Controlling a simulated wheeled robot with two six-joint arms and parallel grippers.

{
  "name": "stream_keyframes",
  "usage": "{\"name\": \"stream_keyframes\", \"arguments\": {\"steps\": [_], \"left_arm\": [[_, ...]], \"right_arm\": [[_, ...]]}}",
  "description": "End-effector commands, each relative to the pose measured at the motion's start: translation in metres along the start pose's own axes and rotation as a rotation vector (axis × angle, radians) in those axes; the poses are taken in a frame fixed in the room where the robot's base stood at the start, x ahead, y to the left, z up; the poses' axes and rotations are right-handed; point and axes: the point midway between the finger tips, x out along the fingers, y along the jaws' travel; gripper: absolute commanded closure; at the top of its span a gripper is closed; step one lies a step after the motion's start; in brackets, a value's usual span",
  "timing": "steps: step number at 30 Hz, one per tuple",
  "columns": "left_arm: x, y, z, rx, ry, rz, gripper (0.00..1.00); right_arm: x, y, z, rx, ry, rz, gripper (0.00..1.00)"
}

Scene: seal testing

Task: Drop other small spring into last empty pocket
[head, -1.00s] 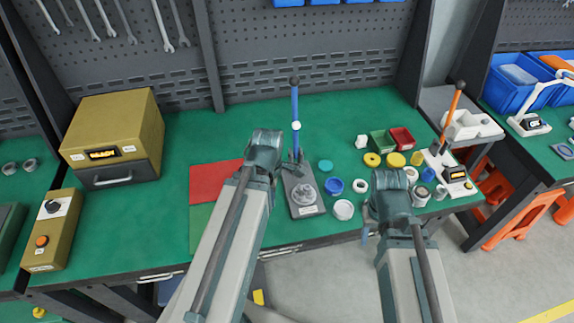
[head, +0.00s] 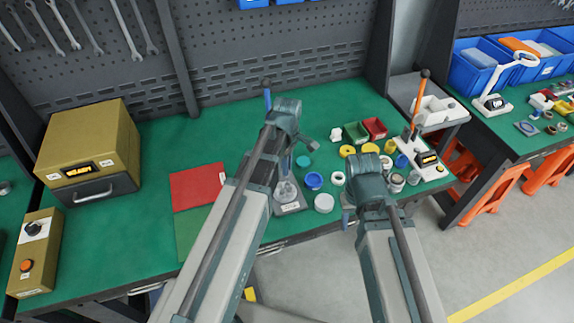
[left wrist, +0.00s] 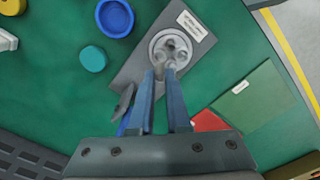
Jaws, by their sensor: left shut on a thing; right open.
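The round grey fixture with pockets (left wrist: 185,44) sits on the press's dark base plate; it also shows in the head view (head: 287,190). My left gripper (left wrist: 165,72) is shut at the fixture's near side, its blue fingers close together. A small grey piece, likely the small spring, is at the fingertips, but it blends with the fixture and I cannot make out its shape. I cannot tell whether it is above or inside a pocket. In the head view the left arm partly covers the press. My right gripper (head: 348,214) is open, low near the bench's front edge, mostly hidden by its wrist.
A blue ring (head: 313,181), a teal cap (head: 304,161) and a white cap (head: 324,203) stand right of the fixture. Green (head: 355,132) and red (head: 374,128) bins are behind. A red mat (head: 196,185) lies left. The press's blue lever (head: 267,99) rises behind my left arm.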

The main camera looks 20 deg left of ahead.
Motion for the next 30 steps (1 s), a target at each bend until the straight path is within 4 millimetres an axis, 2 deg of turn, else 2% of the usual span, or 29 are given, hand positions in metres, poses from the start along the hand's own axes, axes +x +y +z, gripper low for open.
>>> {"name": "stream_keyframes", "arguments": {"steps": [12,30], "left_arm": [[0.035,0.0,0.0,-0.002,0.0,0.0,1.0],[0.037,0.0,0.0,-0.002,0.0,0.0,1.0]], "right_arm": [[0.035,-0.003,-0.002,0.0,0.0,0.0,0.5],[0.036,-0.004,-0.002,0.0,0.0,0.0,0.5]]}}
